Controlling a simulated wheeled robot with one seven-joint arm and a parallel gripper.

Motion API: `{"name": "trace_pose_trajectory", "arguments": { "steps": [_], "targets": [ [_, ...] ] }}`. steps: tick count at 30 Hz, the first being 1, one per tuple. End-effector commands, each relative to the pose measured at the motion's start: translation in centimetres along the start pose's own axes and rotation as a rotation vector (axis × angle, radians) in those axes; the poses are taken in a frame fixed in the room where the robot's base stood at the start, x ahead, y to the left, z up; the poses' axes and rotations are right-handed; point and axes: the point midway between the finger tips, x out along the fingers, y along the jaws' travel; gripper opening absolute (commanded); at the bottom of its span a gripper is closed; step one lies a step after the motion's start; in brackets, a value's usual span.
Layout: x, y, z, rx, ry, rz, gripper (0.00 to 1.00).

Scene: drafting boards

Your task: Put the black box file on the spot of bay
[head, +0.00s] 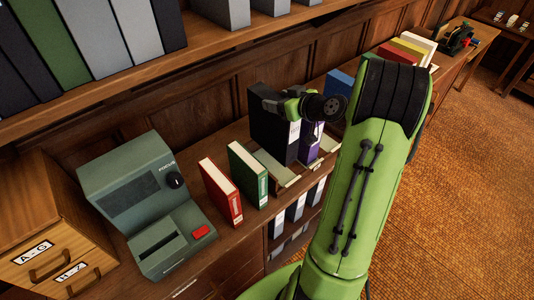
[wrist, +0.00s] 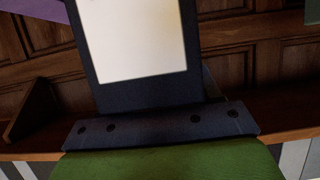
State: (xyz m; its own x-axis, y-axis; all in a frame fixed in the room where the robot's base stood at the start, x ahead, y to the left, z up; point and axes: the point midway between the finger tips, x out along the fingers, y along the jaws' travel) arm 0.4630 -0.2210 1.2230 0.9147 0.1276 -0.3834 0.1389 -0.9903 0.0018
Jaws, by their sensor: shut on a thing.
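The black box file (head: 268,136) is upright on the right half of the shelf top in the head view, beside a purple file (head: 309,143). My gripper (head: 286,106) is at its upper part and shut on it; my wrist hides some of the file. In the wrist view the black box file (wrist: 191,50) with its large white label fills the middle, close against the dark bolted bar of my gripper (wrist: 158,118). The bay has low wooden dividers and pale green floors (head: 273,166). I cannot tell whether the file touches the bay floor.
A red binder (head: 220,191) and a green binder (head: 247,174) stand left of the bay. A grey-green machine (head: 145,200) and a wooden drawer cabinet (head: 45,230) are further left. A blue file (head: 338,83) is behind my arm. A shelf with binders overhangs at the upper left.

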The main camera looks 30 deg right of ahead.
Motion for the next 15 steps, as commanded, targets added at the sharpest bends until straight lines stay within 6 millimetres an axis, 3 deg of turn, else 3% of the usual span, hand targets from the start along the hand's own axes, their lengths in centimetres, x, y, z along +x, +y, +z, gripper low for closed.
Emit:
{"name": "trace_pose_trajectory", "arguments": {
  "steps": [6, 15],
  "targets": [
    [1.6, 0.0, 3.9, 0.006, -0.001, -0.002, 0.00],
    [3.4, -0.1, 8.1, 0.005, 0.001, -0.002, 0.00]
  ]
}}
